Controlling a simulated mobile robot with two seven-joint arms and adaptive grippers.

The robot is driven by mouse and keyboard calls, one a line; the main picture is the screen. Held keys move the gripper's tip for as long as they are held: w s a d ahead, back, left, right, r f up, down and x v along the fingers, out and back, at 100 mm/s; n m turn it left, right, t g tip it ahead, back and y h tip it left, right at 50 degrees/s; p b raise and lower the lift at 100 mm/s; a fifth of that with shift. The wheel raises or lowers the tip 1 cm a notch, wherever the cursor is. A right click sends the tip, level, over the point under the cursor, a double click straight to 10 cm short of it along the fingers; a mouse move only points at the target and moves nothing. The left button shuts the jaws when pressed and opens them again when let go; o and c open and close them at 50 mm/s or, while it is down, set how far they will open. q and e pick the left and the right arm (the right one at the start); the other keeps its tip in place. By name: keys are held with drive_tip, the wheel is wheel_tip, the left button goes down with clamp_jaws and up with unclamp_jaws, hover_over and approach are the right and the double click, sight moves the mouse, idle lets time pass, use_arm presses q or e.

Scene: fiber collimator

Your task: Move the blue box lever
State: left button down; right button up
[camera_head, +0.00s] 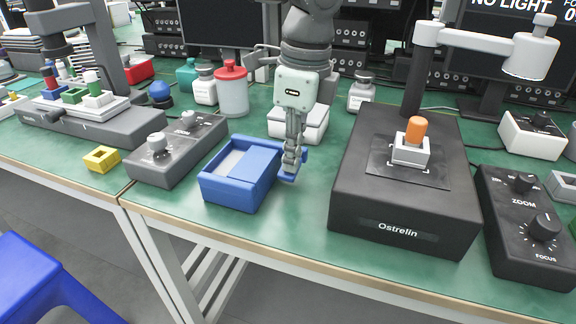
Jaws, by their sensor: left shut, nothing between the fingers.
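The blue box (232,191) sits near the front edge of the green table, with a grey top inside its rim. Its small blue lever (289,176) sticks out on the box's right side. My left gripper (291,171) points down and is shut, with its fingertips right at the lever. The fingers cover part of the lever, and I cannot tell whether they touch it. My right gripper is not in view.
A large black box marked Ostrelin (400,230) stands close on the right. A grey control box with knobs (176,152) is on the left. A white box (312,124) and a red-lidded jar (232,92) stand behind. Table front is clear.

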use_arm(q)
drive_tip(key=shift+s+d, duration=0.1)
drive_tip(key=shift+d, duration=0.4)
drive_tip(key=shift+s+d+r+b, duration=0.15)
drive_tip(key=shift+d+r+b, duration=0.1)
drive_tip(key=shift+d, duration=0.25)
drive_tip(key=shift+s+d+r+b, duration=0.15)
drive_tip(key=shift+d+r+b, duration=0.1)
drive_tip(key=shift+d, duration=0.25)
drive_tip(key=shift+r, duration=0.15)
wheel_tip(320, 180, up, 12)
drive_tip(key=d, duration=0.1)
drive_tip(key=shift+s, duration=0.15)
drive_tip(key=shift+f, duration=0.2)
